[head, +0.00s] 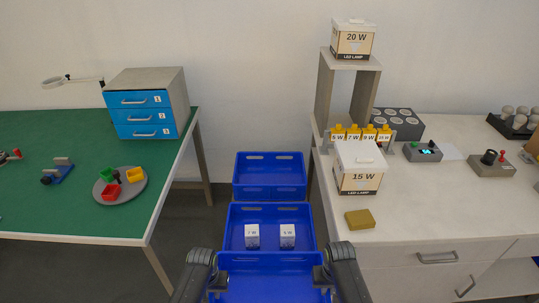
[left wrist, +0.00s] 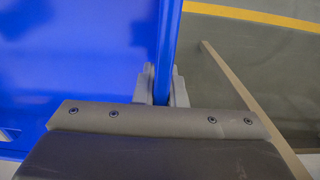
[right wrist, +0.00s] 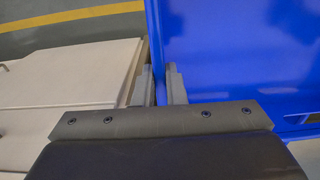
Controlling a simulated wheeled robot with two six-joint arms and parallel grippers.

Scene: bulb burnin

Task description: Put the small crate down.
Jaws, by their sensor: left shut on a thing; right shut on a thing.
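The small crate is most likely the near blue crate (head: 270,262) at the bottom of the head view, in front of the other blue crates. My left gripper (head: 217,284) is shut on its left side wall, which passes between the fingers in the left wrist view (left wrist: 165,50). My right gripper (head: 323,279) is shut on its right side wall, which also shows between the fingers in the right wrist view (right wrist: 157,40). The crate looks level and its visible inside looks empty. Its underside is hidden, so I cannot tell whether it touches anything below.
A blue crate (head: 226,235) with two small white lamp boxes (head: 252,236) lies just beyond. Another blue crate (head: 270,193) stands behind it by the wall. A green-topped table (head: 70,215) is at left, a pale workbench (head: 420,210) close at right. Both tables' edges flank the crates.

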